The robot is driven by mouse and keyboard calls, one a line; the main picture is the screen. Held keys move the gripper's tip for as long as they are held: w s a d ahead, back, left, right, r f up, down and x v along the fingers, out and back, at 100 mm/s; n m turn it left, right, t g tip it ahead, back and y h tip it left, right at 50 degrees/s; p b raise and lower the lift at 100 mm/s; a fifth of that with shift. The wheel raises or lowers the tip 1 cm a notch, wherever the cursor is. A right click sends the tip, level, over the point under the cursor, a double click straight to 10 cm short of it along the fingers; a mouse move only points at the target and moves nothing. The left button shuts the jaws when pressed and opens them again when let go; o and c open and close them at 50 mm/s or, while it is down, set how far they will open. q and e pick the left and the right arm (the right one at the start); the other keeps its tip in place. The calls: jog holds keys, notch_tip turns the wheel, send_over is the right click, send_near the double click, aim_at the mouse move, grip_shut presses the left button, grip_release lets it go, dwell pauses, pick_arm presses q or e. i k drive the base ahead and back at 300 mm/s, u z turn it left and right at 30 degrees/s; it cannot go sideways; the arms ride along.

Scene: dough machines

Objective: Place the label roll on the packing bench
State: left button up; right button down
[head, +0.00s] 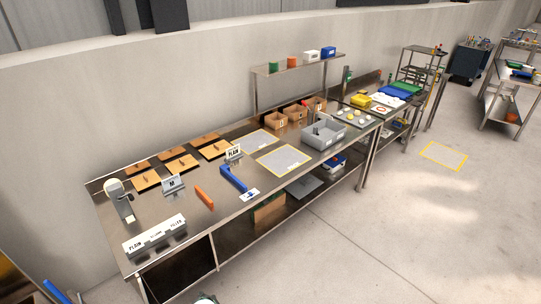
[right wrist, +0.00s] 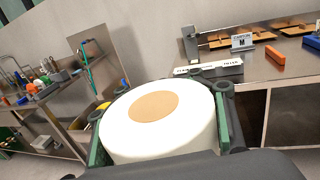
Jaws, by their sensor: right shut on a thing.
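A thick white label roll (right wrist: 165,138) with a tan round core fills the middle of the right wrist view. My right gripper (right wrist: 158,100) is shut on it, with green-padded fingers on both sides. A small green and white bit at the bottom edge of the head view (head: 206,299) seems to be this gripper and roll. A long steel bench (head: 178,222), which I take as the packing bench, crosses the head view; its near end also shows in the right wrist view (right wrist: 225,92). The roll is apart from the bench. My left gripper is not in view.
The bench holds wooden boards (head: 180,163), a three-part white sign block (head: 155,236), an orange bar (head: 204,197), a blue handle-like piece (head: 233,179), a grey and white device (head: 124,207) and a grey bin (head: 323,134). Bare steel shows between the sign block and orange bar.

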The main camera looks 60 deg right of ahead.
aim_at(161, 215)
jog(key=z, duration=0.4)
jog(key=k, duration=0.15)
jog(key=u, duration=0.9)
jog(key=i, duration=1.6)
jog(key=z, duration=0.75)
